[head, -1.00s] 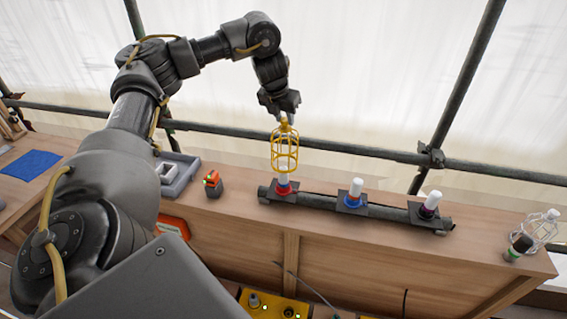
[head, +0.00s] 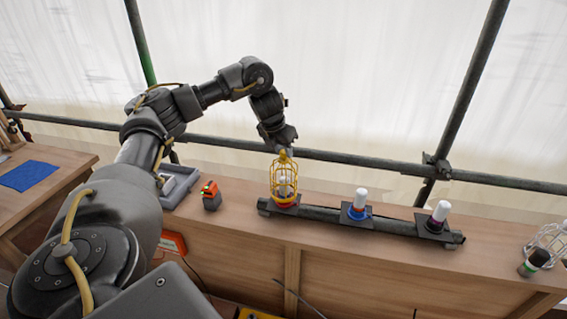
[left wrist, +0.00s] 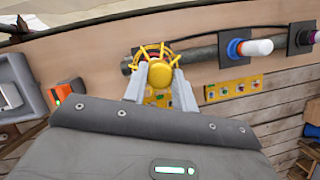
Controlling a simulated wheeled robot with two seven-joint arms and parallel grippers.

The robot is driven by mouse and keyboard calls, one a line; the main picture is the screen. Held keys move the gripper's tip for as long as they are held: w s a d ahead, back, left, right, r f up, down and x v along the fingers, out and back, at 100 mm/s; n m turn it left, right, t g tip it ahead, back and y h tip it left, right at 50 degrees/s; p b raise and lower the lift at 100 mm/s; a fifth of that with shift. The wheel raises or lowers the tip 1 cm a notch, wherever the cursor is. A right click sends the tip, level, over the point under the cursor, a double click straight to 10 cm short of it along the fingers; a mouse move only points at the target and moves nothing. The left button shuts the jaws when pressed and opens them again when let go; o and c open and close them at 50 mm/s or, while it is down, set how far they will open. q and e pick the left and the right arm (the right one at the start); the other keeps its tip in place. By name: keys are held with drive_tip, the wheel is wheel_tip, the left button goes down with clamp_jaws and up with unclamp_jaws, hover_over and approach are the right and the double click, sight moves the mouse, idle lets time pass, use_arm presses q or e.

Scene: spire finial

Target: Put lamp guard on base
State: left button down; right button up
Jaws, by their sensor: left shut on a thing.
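A yellow wire lamp guard (head: 274,187) stands around the white lamp on the left, red base (head: 285,200) of the rail. The guard is upright and its lower ring is down at the base. Whether it is fully seated is too small to tell. My left gripper (head: 283,154) is shut on the guard's top. In the left wrist view my fingers (left wrist: 163,93) grip the yellow cap (left wrist: 161,71) and hide part of the cage. My right gripper is not in view.
A blue base with a white lamp (head: 360,199) and a purple one with a white lamp (head: 440,211) stand further right on the rail (head: 398,219). An orange device (head: 210,192) and grey tray (head: 182,182) stand left. A white guard (head: 551,238) lies far right.

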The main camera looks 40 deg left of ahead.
sight(281, 156)
use_arm(q)
drive_tip(key=shift+f, duration=2.05)
drive_tip(key=c, duration=1.1)
unclamp_jaws()
drive_tip(key=p+v, duration=0.3)
drive_tip(key=v, duration=0.9)
drive_tip(key=shift+d+r, duration=0.1)
